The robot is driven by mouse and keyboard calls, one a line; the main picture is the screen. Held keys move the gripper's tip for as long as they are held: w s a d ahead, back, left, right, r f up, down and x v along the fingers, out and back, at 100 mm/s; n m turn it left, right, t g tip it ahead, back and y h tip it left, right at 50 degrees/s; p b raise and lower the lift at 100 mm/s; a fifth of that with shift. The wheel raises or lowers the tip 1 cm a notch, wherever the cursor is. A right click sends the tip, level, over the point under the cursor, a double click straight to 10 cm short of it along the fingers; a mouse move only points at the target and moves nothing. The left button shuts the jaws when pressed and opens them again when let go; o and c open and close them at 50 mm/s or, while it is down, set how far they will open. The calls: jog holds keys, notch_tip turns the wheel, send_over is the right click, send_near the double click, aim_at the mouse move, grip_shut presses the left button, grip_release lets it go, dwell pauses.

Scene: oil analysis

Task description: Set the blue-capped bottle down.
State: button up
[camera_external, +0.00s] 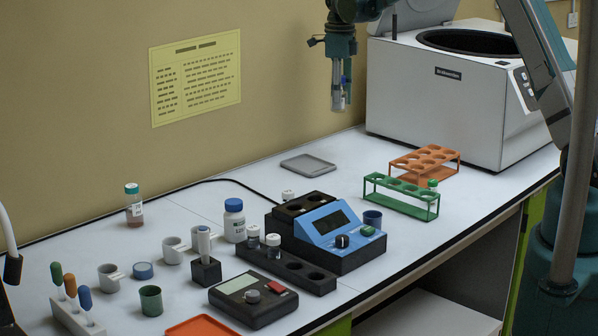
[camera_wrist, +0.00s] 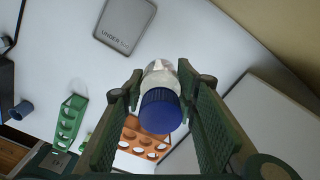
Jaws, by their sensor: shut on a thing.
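My gripper (camera_external: 341,98) is shut and hangs high above the back of the bench, in front of the wall and left of the centrifuge. In the wrist view a clear bottle with a ribbed blue cap (camera_wrist: 160,111) sits between the two green finger pads. The cap faces the wrist camera and hides much of the body. In the external view the fingers cover most of this held bottle. A second blue-capped bottle, white with a label (camera_external: 234,222), stands upright on the bench.
A flat grey plate (camera_external: 308,164) lies on the bench; its lettering partly shows in the wrist view (camera_wrist: 124,22). A green rack (camera_external: 401,197), an orange rack (camera_external: 424,162) and the white centrifuge (camera_external: 445,100) stand to the right. A blue instrument (camera_external: 327,232) is in front. Bare bench surrounds the plate.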

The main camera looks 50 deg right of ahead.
jog(key=s+d+m, duration=0.1)
jog(key=s+d, duration=0.1)
jog(key=d, duration=0.9)
jog(key=shift+s+a+f, duration=0.1)
jog(key=shift+f, duration=1.15)
jog(key=shift+s+a+f, duration=0.1)
jog(key=shift+f, duration=1.15)
jog(key=shift+f, duration=0.1)
jog(key=shift+f, duration=3.05)
jog(key=shift+f, duration=1.85)
jog(key=shift+f, duration=0.2)
